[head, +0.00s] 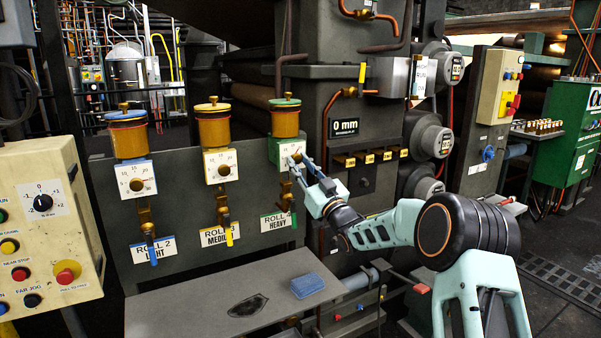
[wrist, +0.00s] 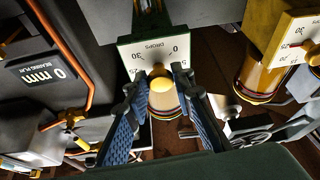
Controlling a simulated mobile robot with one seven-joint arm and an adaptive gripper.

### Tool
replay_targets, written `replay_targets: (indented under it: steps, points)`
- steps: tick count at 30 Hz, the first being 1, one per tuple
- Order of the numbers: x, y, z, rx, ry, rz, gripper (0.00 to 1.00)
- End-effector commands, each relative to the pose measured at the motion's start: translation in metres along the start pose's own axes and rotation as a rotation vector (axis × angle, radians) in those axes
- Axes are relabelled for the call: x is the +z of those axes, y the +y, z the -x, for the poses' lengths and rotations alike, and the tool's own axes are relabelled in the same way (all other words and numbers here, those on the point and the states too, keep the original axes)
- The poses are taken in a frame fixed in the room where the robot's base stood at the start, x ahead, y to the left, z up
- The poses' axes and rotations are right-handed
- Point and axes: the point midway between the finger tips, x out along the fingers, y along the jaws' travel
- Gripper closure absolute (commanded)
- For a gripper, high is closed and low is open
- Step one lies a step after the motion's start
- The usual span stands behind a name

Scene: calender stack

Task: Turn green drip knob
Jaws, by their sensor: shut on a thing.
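The green-capped drip oiler (head: 285,120) is the right one of three on the dark panel, above the ROLL HEAVY label (head: 275,221). Its white DROPS dial plate (head: 291,150) has a green edge and a small brass knob. In the wrist view the dial (wrist: 146,55) appears upside down, and the round yellow knob (wrist: 161,80) sits between the blue-padded fingers. My gripper (head: 302,163) reaches the dial from the right and is shut on the knob. In the head view the fingers partly cover the knob, so its pointer setting cannot be read.
A yellow-capped oiler (head: 213,128) and a blue-capped oiler (head: 129,133) stand to the left with similar dials. A grey shelf (head: 190,305) below holds a blue sponge-like block (head: 307,285) and a dark patch. A 0 mm display (head: 345,128) and pipes are close to the right.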

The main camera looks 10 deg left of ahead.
Motion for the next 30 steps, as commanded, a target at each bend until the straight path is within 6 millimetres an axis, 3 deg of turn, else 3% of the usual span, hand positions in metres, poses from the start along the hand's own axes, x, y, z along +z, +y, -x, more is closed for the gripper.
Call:
replay_targets:
  steps: [18, 30]
  points:
    - [0.0007, -0.0061, 0.0005, 0.219, -0.001, -0.531, 1.00]
    - [-0.0019, -0.0076, -0.0009, 0.314, -0.001, -0.759, 1.00]
